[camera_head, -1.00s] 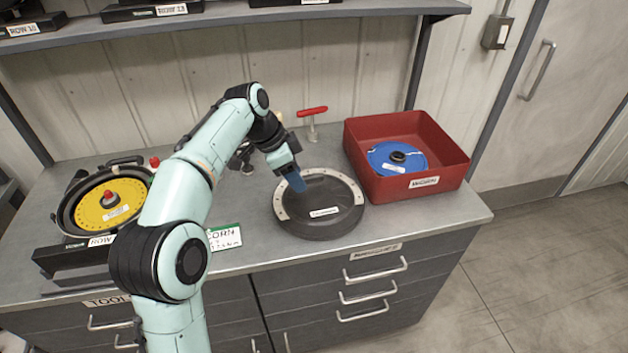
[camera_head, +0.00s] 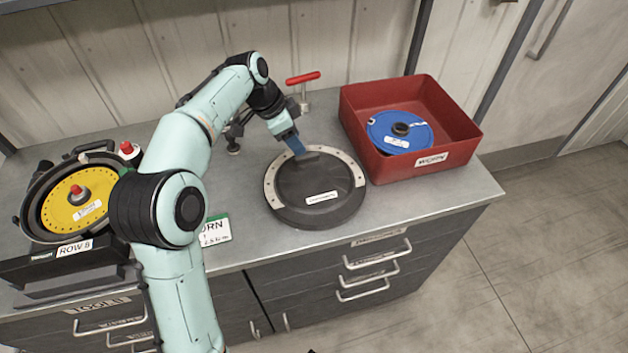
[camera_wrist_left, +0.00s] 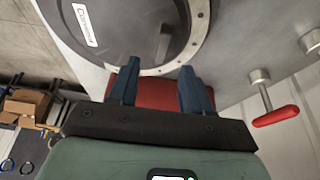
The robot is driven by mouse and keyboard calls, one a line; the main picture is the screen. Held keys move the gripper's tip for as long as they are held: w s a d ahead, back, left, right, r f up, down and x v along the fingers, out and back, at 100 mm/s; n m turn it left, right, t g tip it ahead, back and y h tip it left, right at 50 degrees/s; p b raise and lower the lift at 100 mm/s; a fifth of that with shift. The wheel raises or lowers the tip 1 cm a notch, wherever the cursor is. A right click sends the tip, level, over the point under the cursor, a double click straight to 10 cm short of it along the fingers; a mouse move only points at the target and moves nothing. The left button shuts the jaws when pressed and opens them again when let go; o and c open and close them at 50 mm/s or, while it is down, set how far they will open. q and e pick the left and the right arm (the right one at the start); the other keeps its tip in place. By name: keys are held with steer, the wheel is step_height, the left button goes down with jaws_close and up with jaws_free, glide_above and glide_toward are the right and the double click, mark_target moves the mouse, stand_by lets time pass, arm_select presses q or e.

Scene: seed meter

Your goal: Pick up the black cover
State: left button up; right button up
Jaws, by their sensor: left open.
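The black cover (camera_head: 312,205) is a round dark lid with a white label and a pale, dotted rim arc. It lies flat on the grey bench. My left gripper (camera_head: 297,148) is at the cover's far edge, pointing down. In the left wrist view, its two blue fingers (camera_wrist_left: 158,85) are apart with nothing between them, and the cover (camera_wrist_left: 120,25) lies beyond their tips with a raised grip bar on it. I cannot tell whether the fingers touch the cover. My right gripper is not in view.
A red bin (camera_head: 440,165) holding a blue disc (camera_head: 385,125) stands right of the cover. A red-handled clamp (camera_head: 303,78) stands behind it. A seed meter with a yellow disc (camera_head: 75,205) is at left. A corn card (camera_head: 215,232) lies on the bench.

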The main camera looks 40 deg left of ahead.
mark_target(309, 155)
arm_select(q)
steer(key=x, duration=0.7)
steer(key=shift+w, duration=0.3)
steer(key=shift+r, duration=0.1)
jaws_close()
